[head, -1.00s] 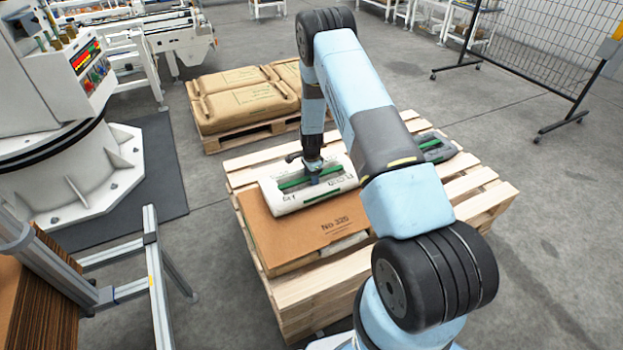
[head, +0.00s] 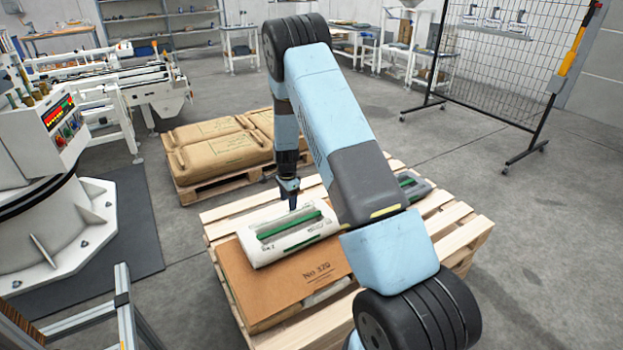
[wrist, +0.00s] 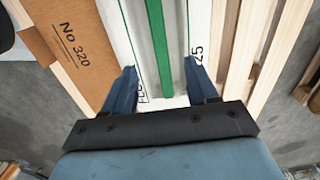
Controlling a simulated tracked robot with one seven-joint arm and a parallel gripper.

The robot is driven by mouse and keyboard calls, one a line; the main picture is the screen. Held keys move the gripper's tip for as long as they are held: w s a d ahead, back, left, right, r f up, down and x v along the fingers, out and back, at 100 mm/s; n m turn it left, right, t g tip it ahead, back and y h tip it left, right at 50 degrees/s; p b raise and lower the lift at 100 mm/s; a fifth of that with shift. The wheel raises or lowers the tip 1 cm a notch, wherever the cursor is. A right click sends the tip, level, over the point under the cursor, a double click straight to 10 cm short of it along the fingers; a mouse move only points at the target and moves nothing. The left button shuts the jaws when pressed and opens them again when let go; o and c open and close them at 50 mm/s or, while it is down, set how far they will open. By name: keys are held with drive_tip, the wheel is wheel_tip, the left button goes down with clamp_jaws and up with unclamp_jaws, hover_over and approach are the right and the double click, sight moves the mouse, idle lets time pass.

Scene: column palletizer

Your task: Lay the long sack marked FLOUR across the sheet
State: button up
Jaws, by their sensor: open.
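The long white sack (head: 288,238) with green stripes lies on the pallet. Its near side is against or over the far part of the brown sheet (head: 285,283) marked No 320; how much sheet is under it is hidden. My gripper (head: 292,207) is just above the sack, open and empty. In the wrist view the open fingers (wrist: 160,66) point at the sack (wrist: 145,30), one toward each side of its green stripe. Lettering beginning "FL" is partly hidden by a finger. The sheet (wrist: 70,45) shows at left there.
The sheet and sack are on a wooden pallet (head: 455,222). A dark grey sack (head: 413,187) with green lies at its back right, partly behind my arm. Tan sacks (head: 218,145) fill another pallet behind. A white machine base (head: 50,235) stands at left.

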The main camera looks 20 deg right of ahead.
drive_tip(key=s+r+n+t, duration=0.15)
drive_tip(key=s+r, duration=0.35)
drive_tip(key=r, duration=0.7)
drive_tip(key=s+r+n, duration=0.3)
drive_tip(key=s+r, duration=0.1)
drive_tip(key=r, duration=0.7)
drive_tip(key=s+r+n+t, duration=0.1)
drive_tip(key=s+r+n, duration=0.3)
drive_tip(key=r, duration=0.8)
drive_tip(key=s+r+n+t, duration=0.1)
drive_tip(key=s+r+n, duration=0.2)
drive_tip(key=s, duration=1.2)
drive_tip(key=s+r+n+t, duration=0.2)
drive_tip(key=s+r+n, duration=0.2)
drive_tip(key=s+r, duration=0.4)
drive_tip(key=s, duration=0.7)
drive_tip(key=shift+r, duration=0.25)
